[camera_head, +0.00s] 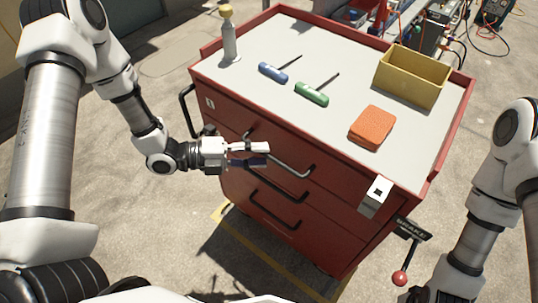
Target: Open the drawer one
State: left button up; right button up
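The red cabinet (335,200) stands before me with several drawers stacked in its front. The top drawer looks closed. Two dark handles, a middle one (278,190) and a lower one (272,214), sit below. My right gripper (415,294) is partly visible at the bottom edge.
On the cabinet top are a bottle (229,38), a blue-handled tool (273,72), a green-handled tool (311,94), an orange sponge-like block (371,127) and a yellow bin (411,80). A red-knobbed brake lever (400,278) sticks out at the right. Floor in front is clear.

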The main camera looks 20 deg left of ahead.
pick_arm(q)
jog(key=shift+x, duration=1.35)
jog(key=shift+s, duration=0.15)
grip_shut()
pick_arm(e)
jog(key=shift+s, duration=0.1)
